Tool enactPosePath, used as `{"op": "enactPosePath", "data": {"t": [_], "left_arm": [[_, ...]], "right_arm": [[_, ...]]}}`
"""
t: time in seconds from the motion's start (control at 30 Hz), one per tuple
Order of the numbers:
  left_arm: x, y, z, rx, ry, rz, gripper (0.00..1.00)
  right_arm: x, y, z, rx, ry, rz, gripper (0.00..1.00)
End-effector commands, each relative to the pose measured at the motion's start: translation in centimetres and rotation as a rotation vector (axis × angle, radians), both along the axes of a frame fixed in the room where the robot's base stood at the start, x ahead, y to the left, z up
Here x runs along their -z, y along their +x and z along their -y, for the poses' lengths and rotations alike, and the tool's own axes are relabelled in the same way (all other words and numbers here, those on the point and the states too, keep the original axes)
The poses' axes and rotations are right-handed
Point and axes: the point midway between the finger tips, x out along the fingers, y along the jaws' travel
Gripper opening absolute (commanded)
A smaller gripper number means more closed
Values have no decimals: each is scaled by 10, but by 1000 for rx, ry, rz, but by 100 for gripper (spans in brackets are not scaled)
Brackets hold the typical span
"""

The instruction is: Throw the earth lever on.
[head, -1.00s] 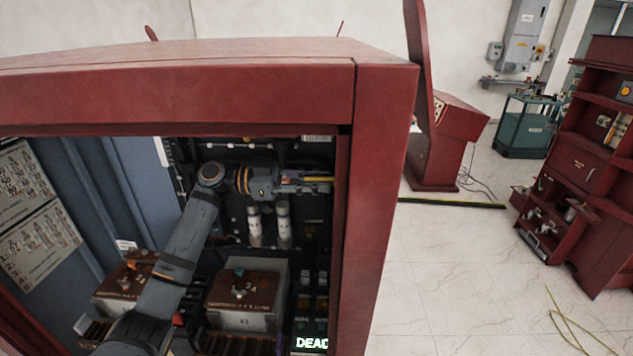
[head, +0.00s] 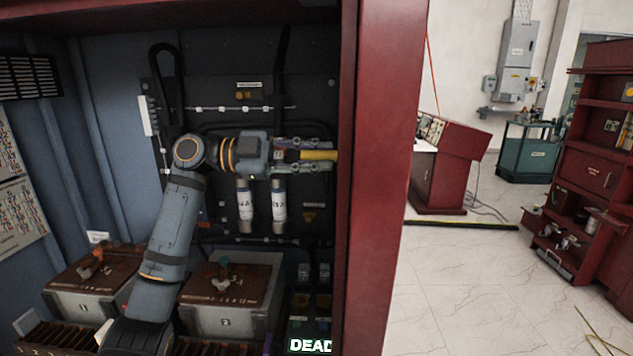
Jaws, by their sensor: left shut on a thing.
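The earth lever appears as a yellow bar (head: 319,155) at the right side of the cabinet's inner back panel, and its right end is cut off by the red cabinet post. My left gripper (head: 305,155) reaches in from the left, its fingers above and below the bar, shut on it. The bar lies about level in the picture. The lever's pivot and far end are hidden. My right gripper is not in view.
The red cabinet post (head: 380,180) stands close to the right of my left gripper. Two white cylinders (head: 245,205) hang below the wrist. Brown-topped boxes (head: 230,310) stand lower down. A "DEAD" sign (head: 310,346) glows at the bottom. Open floor lies to the right.

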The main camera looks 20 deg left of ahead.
Motion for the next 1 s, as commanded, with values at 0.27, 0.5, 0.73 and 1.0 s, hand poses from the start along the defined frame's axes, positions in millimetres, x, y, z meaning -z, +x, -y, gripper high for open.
{"op": "enactPosePath", "data": {"t": [0.27, 0.5, 0.73, 1.0], "left_arm": [[43, 3, -1, 1, 68, 234, 0], [59, 7, -2, 1, 111, 385, 0], [68, 11, -3, 1, 110, 376, 0], [70, 13, -4, 0, 110, 374, 0]], "right_arm": [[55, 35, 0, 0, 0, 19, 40], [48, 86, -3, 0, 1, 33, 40], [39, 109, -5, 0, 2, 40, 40], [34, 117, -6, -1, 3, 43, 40]]}}
